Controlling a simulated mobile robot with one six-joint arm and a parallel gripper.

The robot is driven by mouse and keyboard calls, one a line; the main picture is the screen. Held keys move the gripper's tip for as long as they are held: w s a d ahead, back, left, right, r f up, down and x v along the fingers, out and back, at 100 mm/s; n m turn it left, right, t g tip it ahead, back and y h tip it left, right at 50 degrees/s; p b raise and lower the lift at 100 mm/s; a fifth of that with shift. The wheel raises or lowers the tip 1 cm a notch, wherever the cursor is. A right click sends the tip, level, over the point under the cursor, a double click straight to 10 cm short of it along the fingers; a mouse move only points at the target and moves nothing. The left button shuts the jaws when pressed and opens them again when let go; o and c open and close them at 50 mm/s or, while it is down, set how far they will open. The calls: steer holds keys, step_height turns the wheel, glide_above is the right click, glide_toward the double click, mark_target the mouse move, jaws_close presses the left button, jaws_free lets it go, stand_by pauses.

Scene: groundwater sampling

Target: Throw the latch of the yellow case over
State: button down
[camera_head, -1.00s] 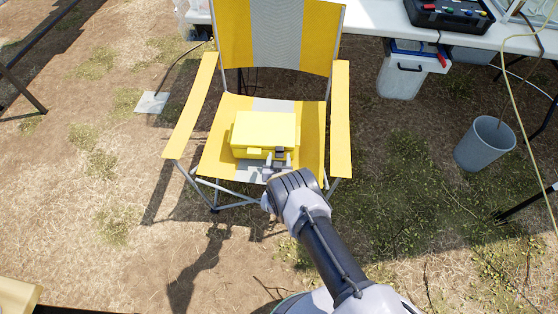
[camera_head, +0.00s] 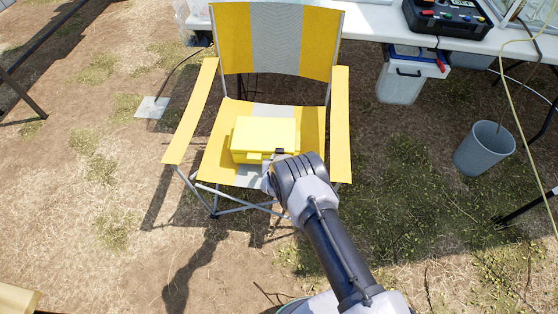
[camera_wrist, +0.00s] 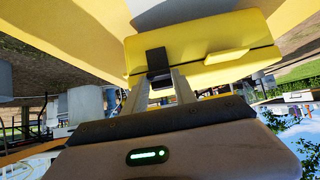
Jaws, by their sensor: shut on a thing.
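The yellow case (camera_head: 263,134) lies closed on the seat of the yellow and grey folding chair (camera_head: 312,122). It also shows in the wrist view (camera_wrist: 190,45). Its dark latch (camera_wrist: 157,58) is on the front side, across the lid seam. In the head view only a bit of the latch (camera_head: 285,151) shows. My gripper (camera_wrist: 160,75) is at that front side, its two fingertips shut on the latch. In the head view my own wrist hides most of the fingers.
A yellow tab (camera_wrist: 227,55) is beside the latch on the case front. The chair's armrests (camera_head: 191,112) rise on both sides. A white table (camera_head: 375,22) stands behind, with a cooler (camera_head: 400,85) beneath. A grey bucket (camera_head: 484,150) stands right.

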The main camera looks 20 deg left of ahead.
steer(key=c, duration=1)
jaws_free()
steer(key=shift+s, duration=0.1)
steer(key=p+v, duration=0.9)
steer(key=v, duration=0.8)
steer(key=shift+r, duration=0.15)
